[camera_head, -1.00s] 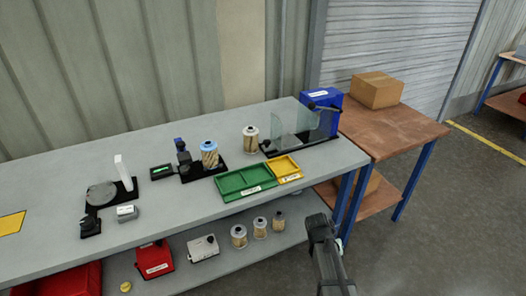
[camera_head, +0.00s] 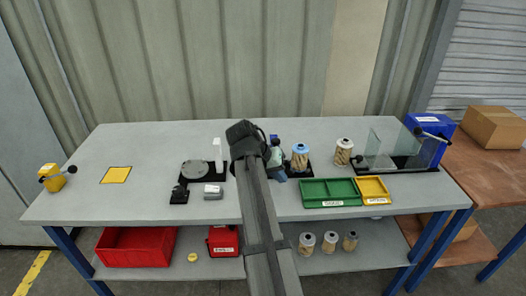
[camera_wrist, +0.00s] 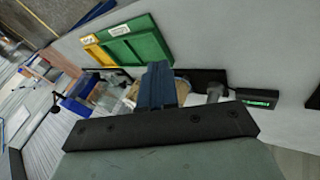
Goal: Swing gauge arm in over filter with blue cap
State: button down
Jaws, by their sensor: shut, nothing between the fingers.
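The filter with the blue cap (camera_head: 300,157) stands upright on a black base at the middle right of the bench, beside the gauge stand (camera_head: 275,142). My gripper (camera_wrist: 158,72) is shut and empty. In the head view its end is close to the gauge stand and covers part of it. In the wrist view the fingers are in front of the filter and hide most of it, and the grey gauge post (camera_wrist: 215,92) shows just to their right. The gauge arm's angle cannot be made out. I cannot tell whether the fingers touch it.
A green tray (camera_head: 331,203) and a yellow tray (camera_head: 372,200) lie in front. Another filter (camera_head: 343,152) stands to the right, with a clear-panelled fixture (camera_head: 385,145) beyond. A small display (camera_wrist: 258,97) is near the post.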

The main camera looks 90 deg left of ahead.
aim_at(275, 144)
jog(key=s+a+r+n+y, duration=0.2)
jog(key=s+a+r, duration=0.2)
jog(key=s+r, duration=0.8)
jog(key=w+x, duration=0.1)
jog(key=x, duration=1.1)
jog(key=shift+r, duration=0.45)
jog(key=shift+w, duration=0.15)
jog(key=shift+d+g+y, duration=0.15)
jog(key=shift+g+y, duration=0.15)
